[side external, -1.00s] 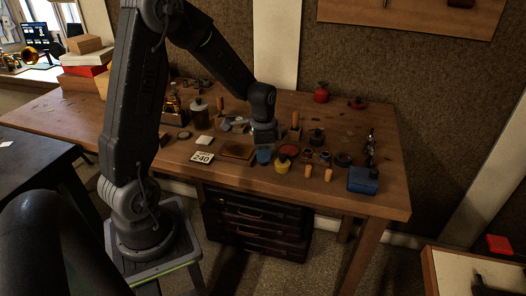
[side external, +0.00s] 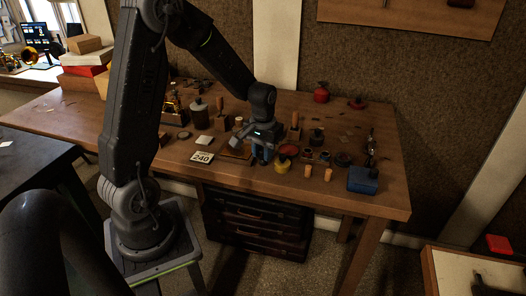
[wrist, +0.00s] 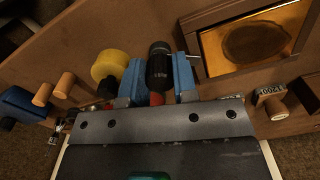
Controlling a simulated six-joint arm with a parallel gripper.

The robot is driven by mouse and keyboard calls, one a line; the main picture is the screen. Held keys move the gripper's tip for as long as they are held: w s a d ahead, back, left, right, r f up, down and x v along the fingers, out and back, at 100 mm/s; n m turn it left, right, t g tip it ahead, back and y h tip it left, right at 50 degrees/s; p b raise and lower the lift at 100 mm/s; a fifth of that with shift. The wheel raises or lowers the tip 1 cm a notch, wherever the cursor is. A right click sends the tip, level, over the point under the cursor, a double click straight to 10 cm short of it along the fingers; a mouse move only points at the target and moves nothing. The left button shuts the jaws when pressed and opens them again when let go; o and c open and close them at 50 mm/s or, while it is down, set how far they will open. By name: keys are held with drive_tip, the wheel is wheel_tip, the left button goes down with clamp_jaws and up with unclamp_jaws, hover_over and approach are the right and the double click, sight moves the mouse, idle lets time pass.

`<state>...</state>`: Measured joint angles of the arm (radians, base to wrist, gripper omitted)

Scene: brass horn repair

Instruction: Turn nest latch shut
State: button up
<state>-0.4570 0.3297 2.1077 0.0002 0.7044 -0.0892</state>
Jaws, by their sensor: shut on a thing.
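My gripper (side external: 261,158) stands over the front of the wooden bench, fingers pointing down. Its two blue fingers also show in the wrist view (wrist: 157,72). They are shut on a black ribbed handle (wrist: 158,66) with a red collar at its near end. In the side external view the fingers mostly hide this handle. A thin light pin (wrist: 193,56) juts out beside the right finger, next to a wood-framed tray (wrist: 204,44) with a dark round patch inside. I cannot tell whether the pin or the handle is the nest latch, nor how the latch stands.
A yellow-topped jar (side external: 282,166) stands close right of my gripper. Two wooden pegs (side external: 307,171) and a blue box (side external: 363,180) are farther right. A white "240" card (side external: 202,157) lies to the left. The bench (side external: 390,205) is bare along its front right edge.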

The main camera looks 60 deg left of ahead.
drive_tip(key=n, duration=0.5)
drive_tip(key=shift+n, duration=0.3)
idle(0.4)
drive_tip(key=o, duration=0.9)
